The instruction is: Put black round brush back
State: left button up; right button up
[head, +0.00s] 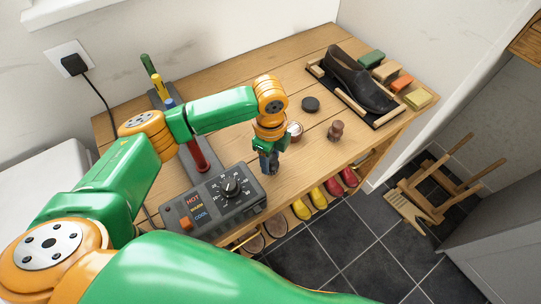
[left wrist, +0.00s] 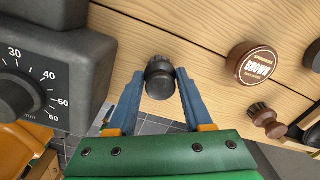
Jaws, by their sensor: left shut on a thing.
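The black round brush (left wrist: 159,78) shows in the left wrist view, with a round dark knob and a bristled end, between the two blue-grey fingers. My left gripper (left wrist: 160,92) is shut on it; in the head view the gripper (head: 269,167) points down over the front part of the wooden bench, right of the dryer box. In the head view I cannot make the held brush out from the dark fingers. I cannot tell whether it touches the bench top. My right gripper is not in view.
The grey dryer box (head: 212,203) with a dial is left of the gripper. A brown tin (head: 295,130), a black disc (head: 311,104) and a brown round brush (head: 335,131) stand to the right. Beyond are a black shoe (head: 358,80) and several coloured blocks. Boots show below the bench.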

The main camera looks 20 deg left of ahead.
aim_at(271, 158)
pick_arm(q)
jog(key=shift+f, duration=0.15)
jog(key=o, duration=1.2)
notch_tip(271, 158, up, 12)
jog(key=shift+s+r+b, duration=0.1)
jog(key=shift+r+b, duration=0.1)
jog(key=shift+b, duration=0.15)
